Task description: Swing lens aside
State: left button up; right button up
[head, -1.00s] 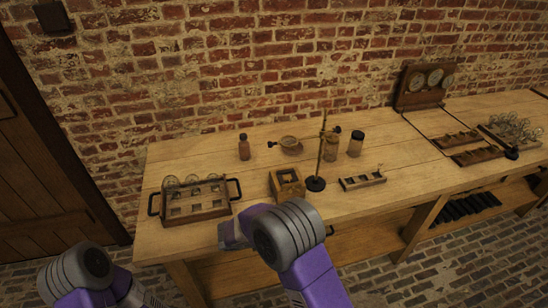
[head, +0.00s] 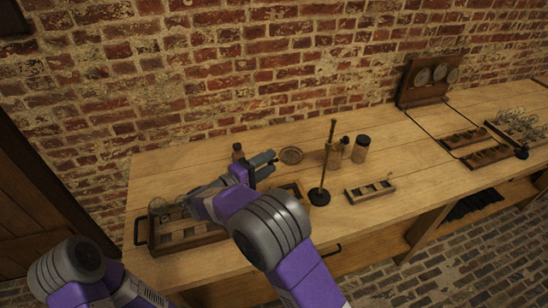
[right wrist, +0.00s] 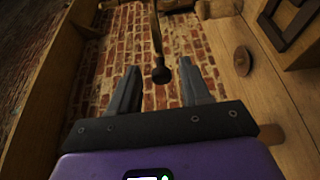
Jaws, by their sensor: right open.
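The round lens (head: 291,155) is held out left of its upright brass stand (head: 328,160), whose dark round base (head: 319,197) stands on the bench. My right gripper (head: 266,165) is open, just left of the lens. In the right wrist view a rod with a dark ball knob (right wrist: 161,75) points toward me, and the knob lies between the open fingertips (right wrist: 158,82), with gaps to both fingers. The knob is hidden by my gripper in the head view. My left gripper is out of view; only its arm shows at lower left.
A brown bottle (head: 238,152) is behind my right gripper. A jar tray (head: 182,240) and a wooden frame (head: 295,188) lie partly hidden under the arm. A small rack (head: 370,191) and a dark-lidded jar (head: 361,149) stand right of the stand. The brick wall is behind.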

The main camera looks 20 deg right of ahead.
aim_at(301, 155)
jog(key=shift+x, duration=1.65)
jog(key=shift+c, duration=0.5)
grip_shut()
